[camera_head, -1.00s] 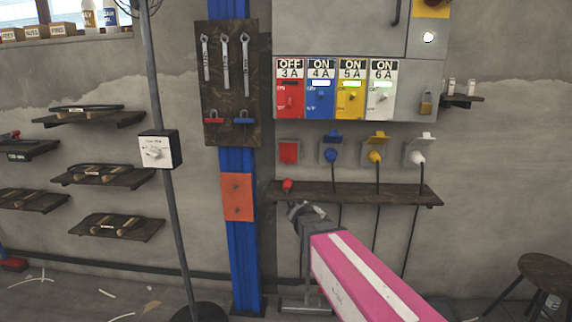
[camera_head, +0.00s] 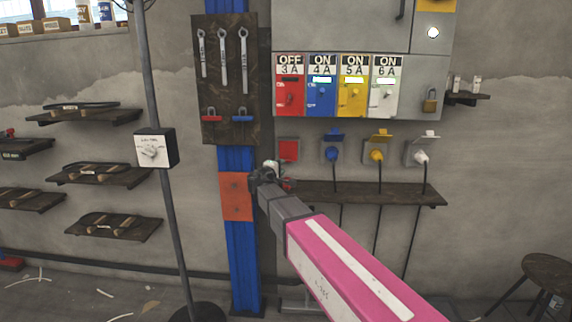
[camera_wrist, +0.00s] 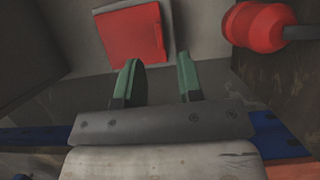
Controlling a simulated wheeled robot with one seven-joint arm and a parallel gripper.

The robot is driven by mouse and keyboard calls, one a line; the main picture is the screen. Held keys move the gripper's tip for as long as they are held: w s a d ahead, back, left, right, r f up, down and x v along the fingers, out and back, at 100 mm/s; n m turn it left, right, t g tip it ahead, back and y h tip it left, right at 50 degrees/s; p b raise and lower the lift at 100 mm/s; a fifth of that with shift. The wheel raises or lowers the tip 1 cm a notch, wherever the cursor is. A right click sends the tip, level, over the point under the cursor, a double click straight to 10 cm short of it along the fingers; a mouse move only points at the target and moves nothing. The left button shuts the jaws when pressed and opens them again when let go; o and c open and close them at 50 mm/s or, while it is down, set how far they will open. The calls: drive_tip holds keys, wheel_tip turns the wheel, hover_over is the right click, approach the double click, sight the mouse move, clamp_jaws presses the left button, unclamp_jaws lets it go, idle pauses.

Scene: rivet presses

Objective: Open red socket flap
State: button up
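The red socket flap (camera_head: 288,150) is a flat red square on a grey wall box, and it is closed. In the wrist view the red flap (camera_wrist: 131,36) lies just beyond my fingertips, near the top. My gripper (camera_head: 270,168) is below and slightly left of the flap, with its two green fingers (camera_wrist: 160,78) apart and nothing between them. I see no contact between fingers and flap. A red plug (camera_wrist: 258,26) lies to the right of the fingers in the wrist view; in the head view it is mostly hidden behind my gripper.
Blue (camera_head: 332,152), yellow (camera_head: 376,154) and white (camera_head: 421,156) sockets to the right have raised flaps and plugs with cables. A dark shelf (camera_head: 390,194) runs below them. A blue post (camera_head: 238,270) stands left of my gripper. The breaker panel (camera_head: 340,86) is above.

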sight(288, 152)
drive_tip(key=shift+x, duration=2.7)
drive_tip(key=shift+c, duration=0.3)
clamp_jaws()
